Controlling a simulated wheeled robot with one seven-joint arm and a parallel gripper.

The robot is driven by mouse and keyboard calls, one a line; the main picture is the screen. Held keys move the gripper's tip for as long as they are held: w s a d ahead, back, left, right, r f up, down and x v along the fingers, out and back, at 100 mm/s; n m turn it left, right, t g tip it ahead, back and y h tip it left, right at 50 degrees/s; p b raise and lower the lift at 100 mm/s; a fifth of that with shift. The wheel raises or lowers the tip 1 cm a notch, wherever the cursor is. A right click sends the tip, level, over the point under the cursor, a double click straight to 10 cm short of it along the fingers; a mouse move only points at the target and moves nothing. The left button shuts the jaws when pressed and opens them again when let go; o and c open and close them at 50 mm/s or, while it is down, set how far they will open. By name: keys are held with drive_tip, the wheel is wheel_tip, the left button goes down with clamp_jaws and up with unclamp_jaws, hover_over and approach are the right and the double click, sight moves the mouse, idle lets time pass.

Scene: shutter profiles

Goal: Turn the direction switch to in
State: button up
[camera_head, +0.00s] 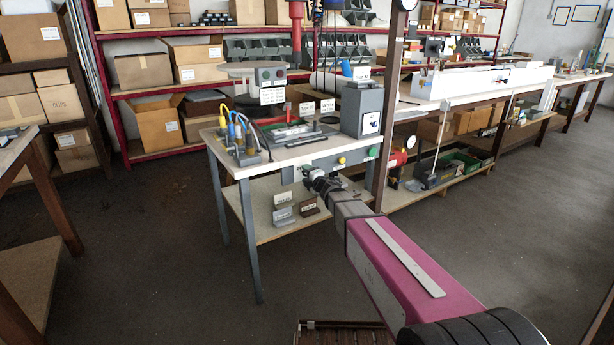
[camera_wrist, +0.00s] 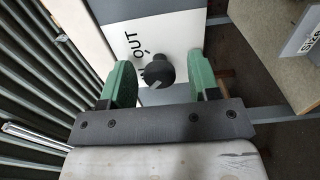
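The direction switch is a round black knob (camera_wrist: 159,68) on a pale panel (camera_wrist: 172,28), seen in the wrist view. The word OUT (camera_wrist: 133,44) is printed sideways at its upper left. Part of another label shows at the knob's left edge, mostly hidden. A pale mark shows on the knob's lower left; which label it points to I cannot tell. My gripper (camera_wrist: 160,64) has its two green fingers apart, one on each side of the knob, with gaps between. In the head view my gripper (camera_head: 308,174) is at the table's front, and the knob is hidden.
The worktable (camera_head: 296,156) carries a grey box (camera_head: 361,109) and cabled devices. A green button (camera_head: 373,151) and yellow button (camera_head: 342,160) are on its front. Small labelled blocks (camera_head: 284,215) lie on the lower shelf. The floor to the left is clear.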

drive_tip(key=v, duration=1)
drive_tip(key=shift+s+d, duration=0.25)
drive_tip(key=shift+s, duration=0.05)
